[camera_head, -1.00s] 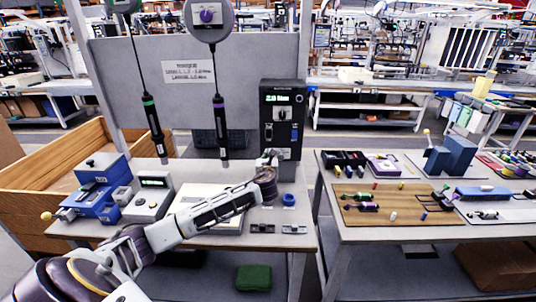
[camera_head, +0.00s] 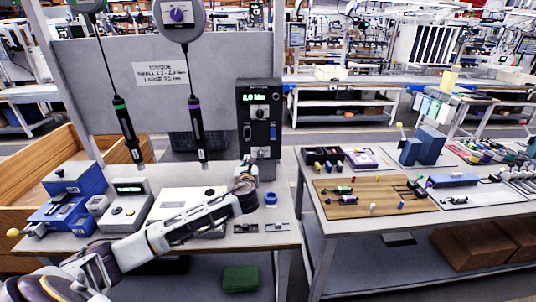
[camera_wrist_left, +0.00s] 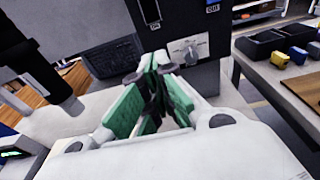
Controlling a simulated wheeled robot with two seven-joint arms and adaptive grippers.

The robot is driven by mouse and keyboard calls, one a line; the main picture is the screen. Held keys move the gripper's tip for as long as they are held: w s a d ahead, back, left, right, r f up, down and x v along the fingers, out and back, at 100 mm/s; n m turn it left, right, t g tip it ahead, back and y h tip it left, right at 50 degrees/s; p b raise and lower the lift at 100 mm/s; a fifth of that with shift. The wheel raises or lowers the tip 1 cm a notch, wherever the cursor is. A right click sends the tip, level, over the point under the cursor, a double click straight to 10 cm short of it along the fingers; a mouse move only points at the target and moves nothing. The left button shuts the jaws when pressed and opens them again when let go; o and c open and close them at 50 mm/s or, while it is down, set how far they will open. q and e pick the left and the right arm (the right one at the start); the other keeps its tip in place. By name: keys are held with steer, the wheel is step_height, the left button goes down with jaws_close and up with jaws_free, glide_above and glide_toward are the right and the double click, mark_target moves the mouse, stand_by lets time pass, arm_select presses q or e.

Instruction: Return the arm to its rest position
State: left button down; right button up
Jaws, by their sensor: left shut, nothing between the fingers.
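My left arm reaches in from the lower left in the head view. Its gripper (camera_head: 246,166) is in front of the lower part of the black torque unit (camera_head: 260,118), whose display reads about 2.0 Nm. In the left wrist view the green-padded fingers (camera_wrist_left: 152,95) are shut with nothing between them, near the unit's grey lower panel and knob (camera_wrist_left: 190,50). Two hanging screwdrivers, one with a green band (camera_head: 127,128) and one with a purple band (camera_head: 197,128), hang left of the gripper. My right gripper is not in view.
The left table holds a blue fixture (camera_head: 70,200), a grey display box (camera_head: 124,205), a white box (camera_head: 185,208) and a blue ring (camera_head: 270,198). A second table on the right holds a wooden board (camera_head: 372,196) with small parts. A gap separates the tables.

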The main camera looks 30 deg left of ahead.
arm_select(q)
steer(key=s+d+f+n+g+h, duration=0.1)
steer(key=s+d+f+n, duration=0.3)
steer(key=f, duration=0.1)
steer(key=s+d+f+n+g+h, duration=0.1)
steer(key=s+d+f+n+g, duration=0.1)
steer(key=s+d+f+n, duration=0.2)
steer(key=s+d+f+n+g+h, duration=0.2)
steer(key=s+d+f+n, duration=0.2)
steer(key=s+f, duration=0.2)
steer(key=shift+d+n, duration=0.3)
steer(key=shift+d, duration=0.1)
steer(key=s+d+f+n+g+h, duration=0.2)
steer(key=s+d+f+n+g, duration=0.15)
steer(key=s+n, duration=0.6)
steer(key=s+d+f+n+g+h, duration=0.2)
steer(key=s+d+n+h, duration=0.3)
steer(key=s, duration=0.7)
step_height(320, 180, down, 33)
steer(key=s+a+g+y, duration=0.1)
steer(key=s+a+y, duration=0.1)
steer(key=s+a+f, duration=0.2)
steer(key=s+f, duration=0.7)
steer(key=s, duration=0.1)
steer(key=s+a+f+g, duration=0.1)
steer(key=s+a+f, duration=0.2)
steer(key=s+f, duration=0.7)
steer(key=shift+s+f+y, duration=0.25)
steer(key=shift+s+y, duration=0.05)
steer(key=shift+s, duration=0.45)
